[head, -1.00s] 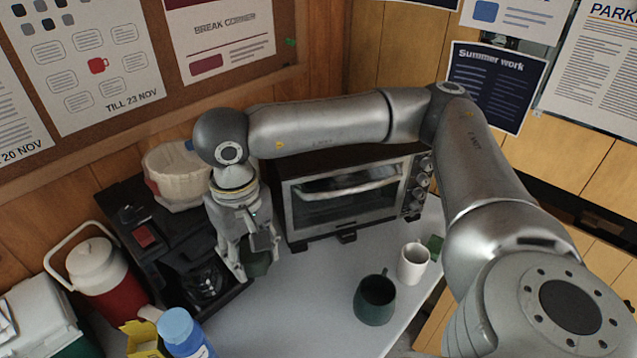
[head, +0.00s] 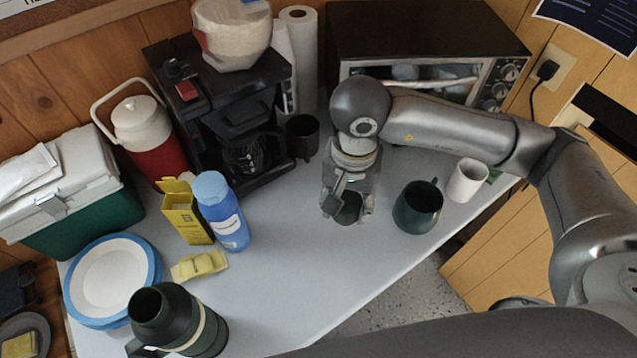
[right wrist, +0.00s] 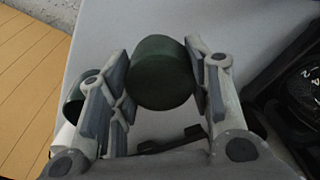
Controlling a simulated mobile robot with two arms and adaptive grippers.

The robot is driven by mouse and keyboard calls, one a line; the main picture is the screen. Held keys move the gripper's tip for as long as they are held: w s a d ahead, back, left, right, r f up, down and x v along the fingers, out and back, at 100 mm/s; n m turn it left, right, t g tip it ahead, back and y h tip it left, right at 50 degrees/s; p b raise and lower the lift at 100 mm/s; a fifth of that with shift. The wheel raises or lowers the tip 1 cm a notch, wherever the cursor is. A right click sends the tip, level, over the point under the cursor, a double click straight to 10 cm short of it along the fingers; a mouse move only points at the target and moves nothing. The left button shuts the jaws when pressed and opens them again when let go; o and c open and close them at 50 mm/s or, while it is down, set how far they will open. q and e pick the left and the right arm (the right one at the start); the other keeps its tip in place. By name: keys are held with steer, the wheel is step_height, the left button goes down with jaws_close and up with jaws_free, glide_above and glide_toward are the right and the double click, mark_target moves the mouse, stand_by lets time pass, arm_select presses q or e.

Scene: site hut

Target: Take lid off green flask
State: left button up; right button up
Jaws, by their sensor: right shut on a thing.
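The green flask (head: 174,318) stands upright near the front left of the table in the head view. It is dark green with a pale band and a handle, and its top shows a dark open mouth. My right gripper (head: 347,207) is in front of the oven, well away from the flask. It is shut on a round dark green lid (head: 350,210). The right wrist view shows this lid (right wrist: 162,72) between the two fingers. I cannot tell whether the lid touches the table. My left gripper is not in view.
A dark green mug (head: 418,208) and a white mug (head: 467,181) stand right of my right gripper. A blue bottle (head: 223,213), yellow box (head: 187,212), sponge (head: 199,265) and plates (head: 112,280) lie around the flask. The table's middle (head: 285,265) is clear.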

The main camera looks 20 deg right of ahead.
steer(key=w+f+p, duration=0.1)
steer(key=w+f, duration=0.2)
steer(key=w, duration=0.1)
steer(key=w+f, duration=0.3)
steer(key=w, duration=0.1)
steer(key=w+f+p, duration=0.1)
steer(key=w+f, duration=0.2)
steer(key=w, duration=0.2)
steer(key=shift+a+p, duration=0.25)
steer(key=shift+p, duration=0.05)
steer(key=shift+w+f, duration=0.1)
steer(key=shift+f, duration=0.1)
step_height(320, 180, down, 3)
steer(key=shift+w+r+p, duration=0.1)
steer(key=shift+p, duration=0.55)
steer(key=shift+f, duration=0.25)
